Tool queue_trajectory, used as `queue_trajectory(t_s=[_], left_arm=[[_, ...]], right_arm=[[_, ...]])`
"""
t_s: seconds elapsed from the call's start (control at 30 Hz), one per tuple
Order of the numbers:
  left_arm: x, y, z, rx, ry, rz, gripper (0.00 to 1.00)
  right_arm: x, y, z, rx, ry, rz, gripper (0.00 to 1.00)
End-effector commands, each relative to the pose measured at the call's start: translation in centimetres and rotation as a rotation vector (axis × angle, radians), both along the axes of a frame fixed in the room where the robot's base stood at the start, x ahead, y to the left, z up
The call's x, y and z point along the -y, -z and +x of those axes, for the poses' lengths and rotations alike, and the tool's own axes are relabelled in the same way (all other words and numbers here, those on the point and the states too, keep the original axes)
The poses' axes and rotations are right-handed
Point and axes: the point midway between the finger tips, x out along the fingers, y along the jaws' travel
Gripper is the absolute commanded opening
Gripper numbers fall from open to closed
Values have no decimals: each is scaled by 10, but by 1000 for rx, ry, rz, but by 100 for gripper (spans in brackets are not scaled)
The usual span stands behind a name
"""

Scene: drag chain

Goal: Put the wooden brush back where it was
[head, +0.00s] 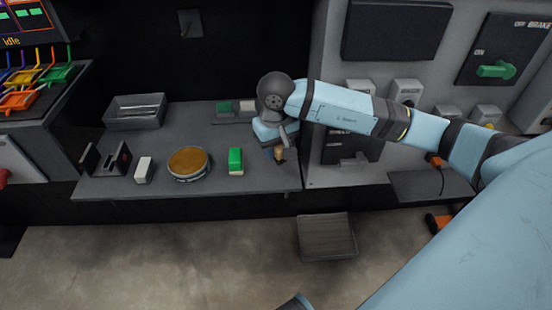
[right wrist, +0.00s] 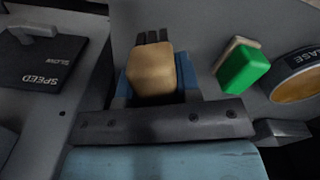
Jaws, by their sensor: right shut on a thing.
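The wooden brush (head: 279,154) is a small tan block in the head view, near the right end of the grey shelf (head: 215,187). In the right wrist view the brush (right wrist: 152,72) shows its tan wooden body, with dark bristles beyond it. My right gripper (right wrist: 154,84) is shut on it, with a blue finger on each side. In the head view my right gripper (head: 277,147) points down over the shelf's right end. Whether the brush touches the shelf is unclear. My left gripper does not show.
On the shelf, left of my right gripper, are a green-and-white block (head: 236,160), a round grease tin (head: 188,163), a white block (head: 143,170), a black holder (head: 108,160) and a grey tray (head: 135,122). The control panel (head: 325,95) stands right of the shelf.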

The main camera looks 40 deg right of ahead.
Motion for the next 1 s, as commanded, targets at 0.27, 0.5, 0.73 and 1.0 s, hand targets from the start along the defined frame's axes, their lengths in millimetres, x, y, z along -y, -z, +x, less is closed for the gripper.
queue_trajectory(t_s=[0.27,0.5,0.73,1.0], left_arm=[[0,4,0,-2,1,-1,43],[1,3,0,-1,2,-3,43],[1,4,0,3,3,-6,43],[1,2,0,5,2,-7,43]], right_arm=[[0,38,-1,-2,0,0,9],[0,38,0,0,-1,0,9],[0,41,0,-1,-1,0,52],[0,41,0,-1,-1,0,57]])
